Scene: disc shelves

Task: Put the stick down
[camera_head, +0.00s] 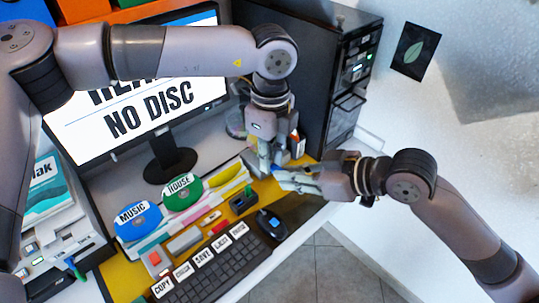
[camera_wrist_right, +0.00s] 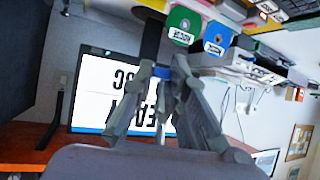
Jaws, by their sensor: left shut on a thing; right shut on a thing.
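A small blue stick (camera_head: 277,168) shows at the fingertips of my right gripper (camera_head: 284,178), which is shut on it above the back right of the desk. In the right wrist view the blue stick (camera_wrist_right: 164,73) sits between the fingertips. My left gripper (camera_head: 264,168) points down with its fingertips close beside the stick. It is shut too, seemingly on the same stick, but its fingertips are partly hidden.
A keyboard (camera_head: 215,268), a mouse (camera_head: 270,223) and a small dark block with a green top (camera_head: 243,202) lie on the desk below. Blue (camera_head: 138,220) and green (camera_head: 183,192) discs stand left. The monitor (camera_head: 150,95) reads "NO DISC"; a dark tower (camera_head: 310,75) stands behind.

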